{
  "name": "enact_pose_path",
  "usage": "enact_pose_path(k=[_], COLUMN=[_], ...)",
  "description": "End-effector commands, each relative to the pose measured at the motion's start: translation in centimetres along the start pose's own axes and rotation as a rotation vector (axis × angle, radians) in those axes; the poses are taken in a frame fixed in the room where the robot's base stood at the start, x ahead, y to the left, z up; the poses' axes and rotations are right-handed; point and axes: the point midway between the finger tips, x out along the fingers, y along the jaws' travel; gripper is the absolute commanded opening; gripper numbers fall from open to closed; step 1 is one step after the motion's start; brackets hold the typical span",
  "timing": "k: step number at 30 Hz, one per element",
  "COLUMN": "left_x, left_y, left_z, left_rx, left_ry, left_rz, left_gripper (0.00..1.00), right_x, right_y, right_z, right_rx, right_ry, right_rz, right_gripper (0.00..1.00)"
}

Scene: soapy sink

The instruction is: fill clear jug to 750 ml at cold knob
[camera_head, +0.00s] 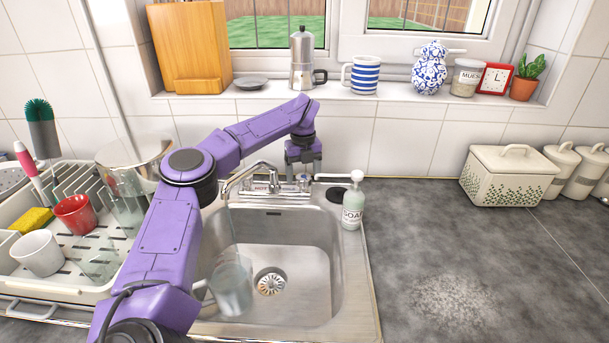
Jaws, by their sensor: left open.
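A clear jug (232,289) stands in the left part of the steel sink, below the tap spout (240,177). My left forearm passes close by its left side. Its level marks and any water level are too faint to read. My left gripper (303,178) points down at the right-hand tap knob (304,184), behind the sink. Its jaws are open about the knob; whether they touch it I cannot tell. My right gripper is out of view.
The sink (318,262) has a bare drain. A soap bottle (352,205) stands close right of my left gripper. A dish rack (75,272) with cups and glassware fills the left. The right worktop (430,240) is mostly clear. A moka pot (302,60) stands on the sill above.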

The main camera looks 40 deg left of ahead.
Motion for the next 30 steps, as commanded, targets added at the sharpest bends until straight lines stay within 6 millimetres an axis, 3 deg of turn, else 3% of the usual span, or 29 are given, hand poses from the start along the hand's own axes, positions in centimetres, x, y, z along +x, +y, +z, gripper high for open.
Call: enact_pose_path(k=[10,11,15,16,30], left_x=[0.93,0.93,0.91,0.91,0.83], left_y=[-0.16,-0.16,-0.19,-0.19,-0.22], left_z=[-0.07,-0.07,-0.08,-0.08,-0.07], left_rx=[0.001,0.001,0.002,0.002,0.120], left_ry=[0.000,0.000,0.000,0.000,-0.001], left_rz=[-0.001,-0.001,-0.001,-0.001,-0.001], left_gripper=[0.76,0.69,0.24,0.20,0.20], right_x=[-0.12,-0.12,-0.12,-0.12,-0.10], right_y=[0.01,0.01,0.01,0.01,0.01], right_z=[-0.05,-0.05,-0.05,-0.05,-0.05], right_rx=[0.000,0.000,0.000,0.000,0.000], right_ry=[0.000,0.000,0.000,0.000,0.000], right_rz=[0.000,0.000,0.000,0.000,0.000], right_gripper=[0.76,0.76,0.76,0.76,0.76])
